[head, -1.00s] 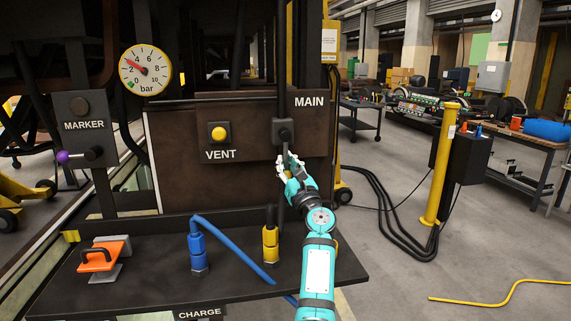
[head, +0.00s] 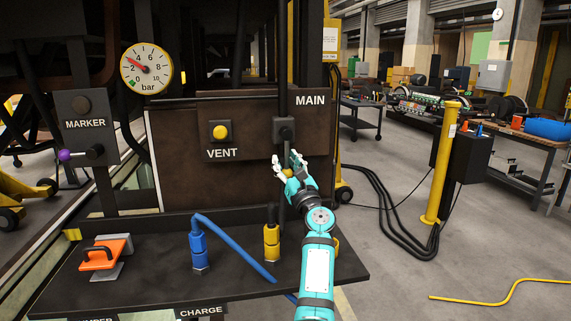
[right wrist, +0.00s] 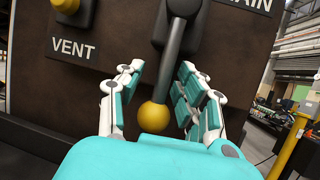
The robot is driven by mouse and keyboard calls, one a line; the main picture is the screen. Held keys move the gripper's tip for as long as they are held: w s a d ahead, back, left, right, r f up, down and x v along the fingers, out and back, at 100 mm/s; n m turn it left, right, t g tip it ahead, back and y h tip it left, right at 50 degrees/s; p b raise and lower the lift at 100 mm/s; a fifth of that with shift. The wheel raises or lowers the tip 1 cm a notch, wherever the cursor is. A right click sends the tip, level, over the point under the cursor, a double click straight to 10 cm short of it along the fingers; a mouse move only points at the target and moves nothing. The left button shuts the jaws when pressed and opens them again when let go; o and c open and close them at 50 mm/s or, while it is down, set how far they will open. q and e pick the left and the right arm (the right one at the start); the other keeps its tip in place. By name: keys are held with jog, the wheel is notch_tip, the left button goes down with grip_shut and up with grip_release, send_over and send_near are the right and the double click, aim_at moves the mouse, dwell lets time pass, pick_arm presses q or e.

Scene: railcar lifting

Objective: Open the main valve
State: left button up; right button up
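The main valve (head: 284,130) is a dark box on the brown panel below the MAIN label. Its grey lever (right wrist: 177,50) hangs down and ends in a yellow ball knob (right wrist: 153,117); the knob is small in the head view (head: 287,173). My right gripper (head: 287,161) is open in front of the lever. In the right wrist view its fingers (right wrist: 160,72) stand on both sides of the lever and knob, with gaps visible. My left gripper is out of view.
A yellow VENT button (head: 220,132) is left of the valve. A pressure gauge (head: 147,68) hangs upper left. Below is a dark shelf (head: 130,290) with blue (head: 198,247) and yellow (head: 271,240) couplings and an orange-handled block (head: 100,256).

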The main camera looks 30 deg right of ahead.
jog(key=v, duration=0.7)
jog(key=shift+s, duration=0.25)
jog(key=shift+f, duration=0.2)
